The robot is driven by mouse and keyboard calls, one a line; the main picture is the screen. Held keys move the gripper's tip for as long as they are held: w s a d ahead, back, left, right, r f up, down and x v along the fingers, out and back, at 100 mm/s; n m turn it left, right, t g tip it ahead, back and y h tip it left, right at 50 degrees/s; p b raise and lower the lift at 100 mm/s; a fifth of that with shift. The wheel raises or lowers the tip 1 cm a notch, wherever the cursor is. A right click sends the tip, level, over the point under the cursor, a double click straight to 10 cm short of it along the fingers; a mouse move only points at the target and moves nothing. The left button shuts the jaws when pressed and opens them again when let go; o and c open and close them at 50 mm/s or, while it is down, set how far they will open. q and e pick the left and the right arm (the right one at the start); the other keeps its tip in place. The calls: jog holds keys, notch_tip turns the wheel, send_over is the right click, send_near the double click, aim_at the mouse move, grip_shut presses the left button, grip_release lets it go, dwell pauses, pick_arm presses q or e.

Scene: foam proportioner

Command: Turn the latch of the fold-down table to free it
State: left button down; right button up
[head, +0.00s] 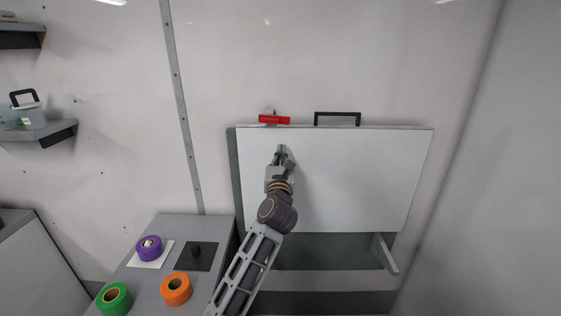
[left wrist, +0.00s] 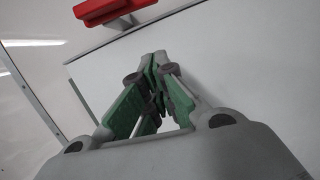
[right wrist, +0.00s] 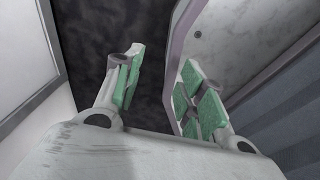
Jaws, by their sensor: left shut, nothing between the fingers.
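The fold-down table (head: 350,175) is a white panel standing upright against the wall, with a black handle (head: 337,114) above its top edge. The red latch (head: 274,120) lies level across the top edge, left of the handle. It also shows at the top of the left wrist view (left wrist: 112,8). My left gripper (head: 281,150) is in front of the panel, below the latch and apart from it. Its fingertips (left wrist: 158,60) are together with nothing between them. My right gripper (right wrist: 162,72) shows only in its wrist view, with its fingers apart and empty.
A grey cabinet at the lower left (head: 150,282) bears a purple roll (head: 148,248), an orange roll (head: 176,289) and a green roll (head: 114,299). A support bracket (head: 385,254) sticks out below the panel. Shelves (head: 45,131) hang on the left wall. The wall above the latch is clear.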

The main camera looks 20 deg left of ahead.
aim_at(283, 130)
pick_arm(q)
jog(key=x, duration=0.3)
jog(key=shift+w+r, duration=0.15)
jog(key=shift+w, duration=0.05)
jog(key=shift+w+r+p, duration=0.15)
jog(key=shift+r+p, duration=0.45)
jog(key=shift+r, duration=0.75)
jog(key=shift+d+r, duration=0.1)
jog(key=shift+r, duration=0.5)
pick_arm(e)
jog(key=a, duration=0.1)
jog(key=s+a+r, duration=0.1)
jog(key=shift+s+a+r, duration=0.25)
jog(key=shift+a+r, duration=0.1)
jog(key=shift+a, duration=0.05)
jog(key=shift+d, duration=0.1)
